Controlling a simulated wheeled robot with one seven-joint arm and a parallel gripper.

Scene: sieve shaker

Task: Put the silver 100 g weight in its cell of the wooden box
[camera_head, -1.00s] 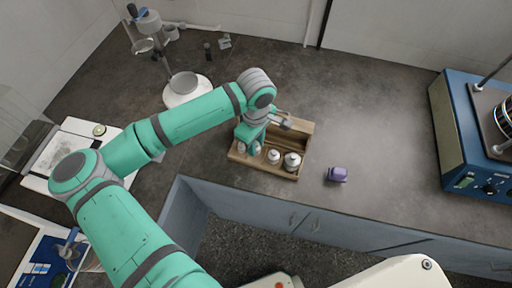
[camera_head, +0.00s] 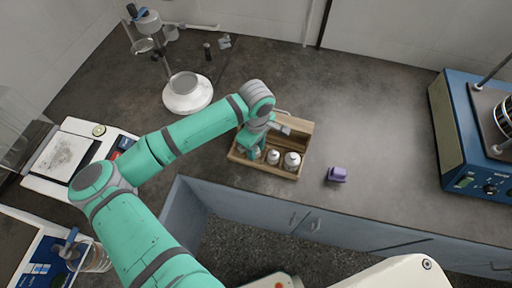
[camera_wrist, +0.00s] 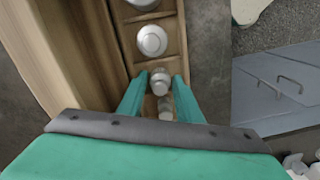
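The wooden box (camera_head: 276,172) stands on the dark bench, with silver weights in a row of cells. A large weight (camera_head: 292,159) and a mid-size weight (camera_head: 273,157) sit in the right cells; the wrist view also shows the mid-size one (camera_wrist: 152,40). My gripper (camera_head: 250,150) is down at the box's left part. In the wrist view, its teal fingers (camera_wrist: 161,76) stand either side of a small silver weight (camera_wrist: 160,82), apparently the 100 g one, with narrow gaps beside it. Another small weight (camera_wrist: 166,108) shows behind it, between the fingers. No markings are readable.
A purple block (camera_head: 337,174) lies right of the box near the bench edge. A white round-based stand (camera_head: 187,95) is behind left, a balance (camera_head: 62,158) at far left. A blue shaker (camera_head: 462,150) stands at right.

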